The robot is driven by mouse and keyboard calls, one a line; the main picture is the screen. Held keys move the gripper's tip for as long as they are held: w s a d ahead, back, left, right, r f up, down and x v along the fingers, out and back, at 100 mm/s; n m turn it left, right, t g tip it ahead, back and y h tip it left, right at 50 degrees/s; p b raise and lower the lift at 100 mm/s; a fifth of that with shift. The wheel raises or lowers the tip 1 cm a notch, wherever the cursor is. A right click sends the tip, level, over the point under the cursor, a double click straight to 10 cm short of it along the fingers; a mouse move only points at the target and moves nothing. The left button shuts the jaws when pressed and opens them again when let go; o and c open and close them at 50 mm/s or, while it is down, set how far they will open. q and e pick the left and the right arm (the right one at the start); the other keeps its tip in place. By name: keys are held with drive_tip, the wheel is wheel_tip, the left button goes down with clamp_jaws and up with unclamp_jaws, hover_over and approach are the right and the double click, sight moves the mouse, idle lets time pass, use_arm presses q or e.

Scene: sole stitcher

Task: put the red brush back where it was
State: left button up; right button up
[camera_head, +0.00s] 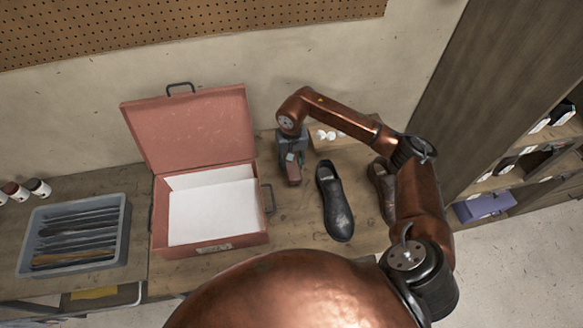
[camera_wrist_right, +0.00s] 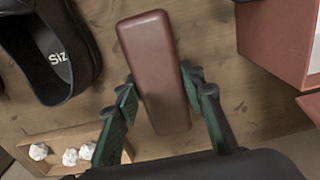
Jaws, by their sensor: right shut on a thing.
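The red brush (camera_wrist_right: 152,62) shows in the right wrist view as a long reddish-brown block. It lies lengthwise between the two fingers of my right gripper (camera_wrist_right: 164,105), which is shut on it near its lower end. In the head view the brush (camera_head: 293,174) hangs below my right gripper (camera_head: 291,157), between the open red box (camera_head: 207,249) and a black shoe (camera_head: 338,205). I cannot tell whether the brush touches the bench. Its bristles are hidden. My left gripper is not in view.
A shallow wooden tray (camera_head: 347,143) with crumpled white balls stands behind the black shoe. A brown shoe (camera_head: 379,180) is partly hidden by my right arm. A grey bin (camera_head: 124,229) of dark pieces stands left. The bench (camera_head: 300,235) is clear between red box and black shoe.

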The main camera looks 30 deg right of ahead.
sight(291, 168)
drive_tip(key=shift+w+f, duration=0.15)
drive_tip(key=shift+f, duration=0.05)
drive_tip(key=shift+w+f+p, duration=0.1)
drive_tip(key=shift+f+p, duration=0.2)
drive_tip(key=shift+f, duration=1.4)
drive_tip(key=shift+f, duration=0.1)
drive_tip(key=o, duration=1)
drive_tip(key=shift+o, duration=0.2)
wheel_tip(291, 168, up, 12)
drive_tip(key=shift+r+b, duration=0.15)
drive_tip(key=shift+b, duration=0.3)
drive_tip(key=shift+d, duration=0.1)
